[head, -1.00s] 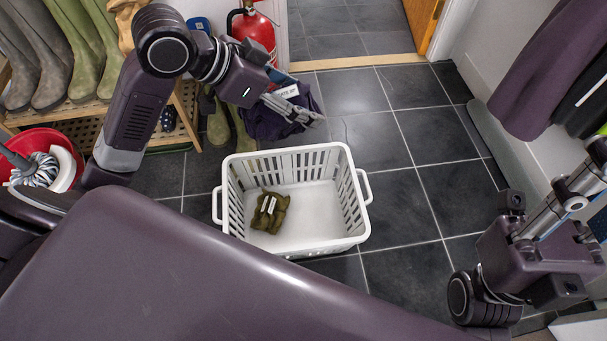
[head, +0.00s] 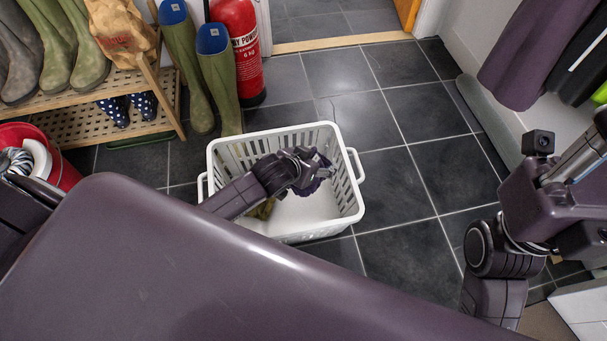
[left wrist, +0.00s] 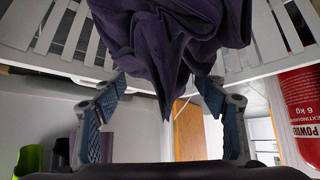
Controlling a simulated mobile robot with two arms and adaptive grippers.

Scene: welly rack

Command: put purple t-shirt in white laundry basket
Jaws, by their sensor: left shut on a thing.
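The white laundry basket (head: 272,133) stands on the floor in the middle of the head view. My left gripper (head: 312,166) is inside the basket's outline, reaching in over its left side. It is shut on the purple t-shirt (head: 321,184), which is mostly hidden behind the gripper there. In the left wrist view the bunched purple t-shirt (left wrist: 165,40) shows between and beyond the fingers (left wrist: 162,112), with the basket's white slats (left wrist: 75,30) behind it. I cannot tell whether the t-shirt touches the basket floor. My right arm shows at the right, but its gripper is out of view.
An olive-green item (head: 263,209) lies in the basket, partly hidden by my left arm. Green boots (head: 220,80) and a red fire extinguisher (head: 238,45) stand behind the basket. A wooden boot rack (head: 110,110) is at left. Tiled floor (head: 400,190) is clear to the right.

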